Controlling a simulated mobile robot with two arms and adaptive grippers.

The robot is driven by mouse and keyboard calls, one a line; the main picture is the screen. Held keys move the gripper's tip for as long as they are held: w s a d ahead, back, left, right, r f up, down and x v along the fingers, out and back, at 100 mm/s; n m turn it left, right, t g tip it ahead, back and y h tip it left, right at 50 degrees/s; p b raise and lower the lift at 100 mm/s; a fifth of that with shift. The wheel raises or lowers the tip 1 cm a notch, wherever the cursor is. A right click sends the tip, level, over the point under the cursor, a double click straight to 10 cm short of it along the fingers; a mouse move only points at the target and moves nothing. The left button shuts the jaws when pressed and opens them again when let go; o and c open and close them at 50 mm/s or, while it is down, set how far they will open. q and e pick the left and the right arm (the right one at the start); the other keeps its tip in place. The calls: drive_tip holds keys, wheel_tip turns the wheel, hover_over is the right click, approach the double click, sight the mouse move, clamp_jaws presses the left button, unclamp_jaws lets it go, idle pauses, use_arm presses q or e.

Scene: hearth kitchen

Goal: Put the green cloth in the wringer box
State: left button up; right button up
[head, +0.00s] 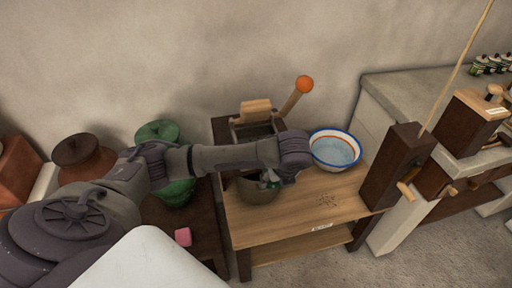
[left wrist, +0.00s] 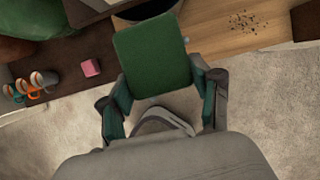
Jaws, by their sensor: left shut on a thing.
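The green cloth (left wrist: 152,52) shows as a flat, roughly square green piece between the fingers of my left gripper (left wrist: 163,95) in the left wrist view. The wringer box (head: 257,130) appears to be the open dark box with a wooden block and a crank with an orange knob (head: 304,84), behind my left forearm. The forearm hides its lower part. My right gripper is in neither view.
A white bowl (head: 335,150) with blue and orange bands stands right of the box. A round pot (head: 258,193) is under my gripper. Dark crumbs (head: 327,200) lie on the table. A pink block (head: 182,237) and a green jar (head: 177,192) are left.

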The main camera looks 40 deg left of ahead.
use_arm(q)
drive_tip(key=w+a, duration=0.6)
drive_tip(key=a, duration=0.1)
drive_tip(key=w+a, duration=0.3)
drive_tip(key=a, duration=0.1)
drive_tip(key=shift+w+a, duration=0.2)
drive_tip(key=shift+w, duration=0.15)
drive_tip(key=shift+w+a, duration=0.35)
drive_tip(key=shift+a, duration=0.05)
drive_tip(key=shift+f, duration=0.35)
wheel_tip(320, 180, down, 2)
drive_tip(key=shift+f+p, duration=0.1)
drive_tip(key=shift+p, duration=0.25)
drive_tip(key=shift+f, duration=0.3)
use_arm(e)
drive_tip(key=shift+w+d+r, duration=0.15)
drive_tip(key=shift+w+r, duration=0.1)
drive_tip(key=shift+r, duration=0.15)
use_arm(q)
drive_tip(key=shift+f, duration=0.15)
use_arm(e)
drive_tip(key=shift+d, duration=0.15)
